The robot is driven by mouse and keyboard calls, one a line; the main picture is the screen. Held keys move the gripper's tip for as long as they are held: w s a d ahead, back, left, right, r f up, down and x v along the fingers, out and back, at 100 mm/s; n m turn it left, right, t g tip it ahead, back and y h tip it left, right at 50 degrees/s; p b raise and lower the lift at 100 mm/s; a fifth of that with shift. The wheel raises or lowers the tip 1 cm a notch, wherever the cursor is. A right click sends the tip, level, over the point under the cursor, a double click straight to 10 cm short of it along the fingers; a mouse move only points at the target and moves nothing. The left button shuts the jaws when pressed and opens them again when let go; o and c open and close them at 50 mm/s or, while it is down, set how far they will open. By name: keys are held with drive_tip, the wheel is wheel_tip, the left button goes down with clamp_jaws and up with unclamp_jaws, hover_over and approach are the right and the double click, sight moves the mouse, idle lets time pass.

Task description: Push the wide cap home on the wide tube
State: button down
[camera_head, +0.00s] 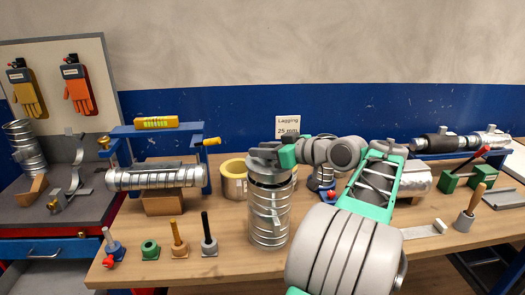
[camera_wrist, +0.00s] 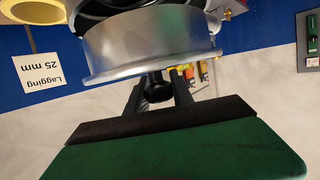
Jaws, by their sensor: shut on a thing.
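The wide tube (camera_head: 268,222) is a ribbed silver spiral duct standing upright on the bench, in the middle of the head view. The wide cap (camera_head: 268,174) is a plain silver piece at its top, also large in the wrist view (camera_wrist: 150,42) with a flared rim. My gripper (camera_head: 262,152) is over the cap. In the wrist view its two dark fingers (camera_wrist: 158,92) close on a black knob at the cap's middle. The cap looks roughly in line with the tube. I cannot tell how far it sits in, as the seam is unclear.
A horizontal spiral duct (camera_head: 155,178) lies in a blue stand at left. A yellow-edged roll (camera_head: 234,180) stands just behind the tube. Pegs and tools (camera_head: 179,238) stand at front left. A blue flanged piece (camera_head: 322,178) is behind my arm. Bare bench (camera_head: 195,268) lies in front.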

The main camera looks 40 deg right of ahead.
sight(263, 163)
drive_tip(key=shift+f+b, duration=0.35)
drive_tip(key=shift+f+b, duration=0.6)
drive_tip(key=shift+f, duration=0.05)
drive_tip(key=shift+f, duration=0.35)
drive_tip(key=shift+f+b, duration=0.75)
drive_tip(key=shift+b, duration=0.2)
drive_tip(key=c, duration=1)
unclamp_jaws()
drive_tip(key=shift+r, duration=0.1)
drive_tip(key=shift+c, duration=0.2)
